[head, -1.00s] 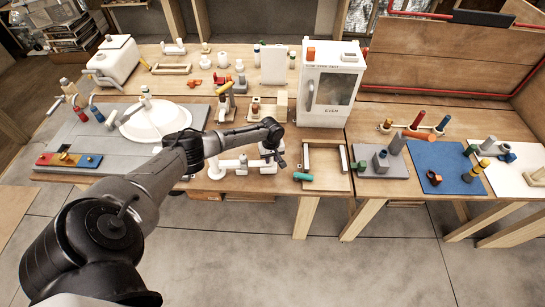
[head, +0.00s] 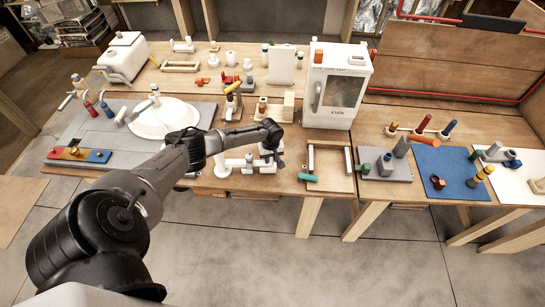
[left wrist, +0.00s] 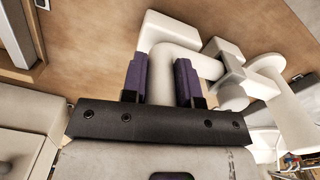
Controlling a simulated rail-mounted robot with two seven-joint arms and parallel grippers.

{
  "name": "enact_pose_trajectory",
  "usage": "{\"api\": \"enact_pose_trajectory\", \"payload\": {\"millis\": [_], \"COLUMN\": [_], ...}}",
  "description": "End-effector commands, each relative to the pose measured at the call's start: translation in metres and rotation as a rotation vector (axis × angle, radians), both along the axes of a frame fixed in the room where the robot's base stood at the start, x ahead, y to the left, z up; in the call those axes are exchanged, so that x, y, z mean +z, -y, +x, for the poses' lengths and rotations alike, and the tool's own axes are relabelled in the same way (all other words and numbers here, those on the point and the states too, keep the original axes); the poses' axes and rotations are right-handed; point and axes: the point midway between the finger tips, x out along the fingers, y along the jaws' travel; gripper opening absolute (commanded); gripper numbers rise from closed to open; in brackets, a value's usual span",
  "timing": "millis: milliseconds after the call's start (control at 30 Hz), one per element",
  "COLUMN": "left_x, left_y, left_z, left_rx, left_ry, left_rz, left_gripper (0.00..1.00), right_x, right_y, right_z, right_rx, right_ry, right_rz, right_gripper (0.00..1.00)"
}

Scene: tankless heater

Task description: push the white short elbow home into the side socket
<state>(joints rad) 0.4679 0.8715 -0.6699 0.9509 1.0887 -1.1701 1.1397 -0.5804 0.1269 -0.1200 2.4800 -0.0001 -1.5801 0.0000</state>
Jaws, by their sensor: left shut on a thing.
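My left gripper (head: 275,153) is at the front edge of the bench, beside a white pipe assembly (head: 238,163). In the left wrist view its two purple fingers (left wrist: 161,84) are shut on the white short elbow (left wrist: 170,58). One leg of the elbow runs between the fingers, and the other bends right toward a white fitting (left wrist: 234,76). The elbow's end reaches or nearly reaches this fitting; I cannot tell how deep it sits. The side socket's mouth is hidden. My right gripper is not in view.
A white round basin (head: 163,118) is to the left. Grey (head: 385,170) and blue (head: 445,168) boards with fittings are farther right.

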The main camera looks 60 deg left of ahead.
Motion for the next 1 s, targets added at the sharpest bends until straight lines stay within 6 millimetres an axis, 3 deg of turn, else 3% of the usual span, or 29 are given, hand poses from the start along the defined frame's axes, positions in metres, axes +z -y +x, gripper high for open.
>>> {"api": "enact_pose_trajectory", "payload": {"millis": [167,200,500,767,1000], "left_x": [0.001,0.001,0.000,0.002,0.033], "left_y": [-0.002,-0.002,-0.002,-0.002,-0.003], "left_z": [-0.004,-0.004,-0.004,-0.004,-0.003], "left_rx": [0.000,0.000,0.000,-0.001,-0.003], "left_ry": [0.000,0.000,0.000,0.001,0.003], "left_rz": [0.000,0.000,0.000,0.000,0.002], "left_gripper": [0.00,0.30,0.58,0.58,0.58], "right_x": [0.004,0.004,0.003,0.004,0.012], "right_y": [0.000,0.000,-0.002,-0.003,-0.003], "right_z": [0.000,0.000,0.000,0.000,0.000], "right_rx": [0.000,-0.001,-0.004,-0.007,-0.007], "right_ry": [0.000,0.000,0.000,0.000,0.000], "right_rz": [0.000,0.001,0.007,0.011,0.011], "right_gripper": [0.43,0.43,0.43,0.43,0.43]}}
